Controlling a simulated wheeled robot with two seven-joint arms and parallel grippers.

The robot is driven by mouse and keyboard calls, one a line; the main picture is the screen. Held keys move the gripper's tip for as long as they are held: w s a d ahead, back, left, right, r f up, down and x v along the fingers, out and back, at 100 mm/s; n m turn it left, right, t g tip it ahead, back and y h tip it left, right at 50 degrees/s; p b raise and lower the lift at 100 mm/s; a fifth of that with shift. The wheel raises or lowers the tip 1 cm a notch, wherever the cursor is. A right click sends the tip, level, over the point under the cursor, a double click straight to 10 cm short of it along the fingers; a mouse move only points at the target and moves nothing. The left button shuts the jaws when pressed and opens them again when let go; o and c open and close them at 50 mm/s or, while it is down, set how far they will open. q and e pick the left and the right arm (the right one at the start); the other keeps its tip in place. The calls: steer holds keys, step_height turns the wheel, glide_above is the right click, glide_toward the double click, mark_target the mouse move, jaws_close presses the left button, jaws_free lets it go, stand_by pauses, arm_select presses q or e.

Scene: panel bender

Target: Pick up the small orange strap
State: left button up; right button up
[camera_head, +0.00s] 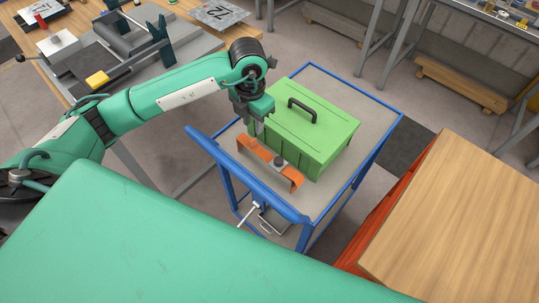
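The small orange strap (263,160) is a bent strip with turned-down ends. It lies at the near left side of the blue-framed cart's grey top (343,105), in front of a green box (322,126) with a black handle. A small grey knob-like part (278,161) shows at the strap's middle. My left gripper (256,130) points down over the strap's far left end, beside the box. Its fingertips are small and overlap the strap in the view, so I cannot tell whether they touch it or how far they are apart. My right gripper is not in view.
The cart's blue push handle (240,172) runs along its near left side. A wooden-topped orange cabinet (465,220) stands at the right. A workbench (35,62) with tools is at the upper left. The cart top has free room behind and right of the box.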

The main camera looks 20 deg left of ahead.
mark_target(253, 140)
arm_select(q)
steer(key=shift+w+f, duration=0.2)
steer(key=shift+f, duration=0.95)
steer(key=shift+s+f+p, duration=0.2)
steer(key=shift+f+p, duration=0.2)
steer(key=f, duration=0.1)
steer(key=f+p, duration=0.1)
steer(key=f, duration=0.1)
steer(key=shift+a+f+p, duration=0.2)
steer(key=shift+f+p, duration=0.1)
steer(key=shift+f, duration=0.5)
jaws_close()
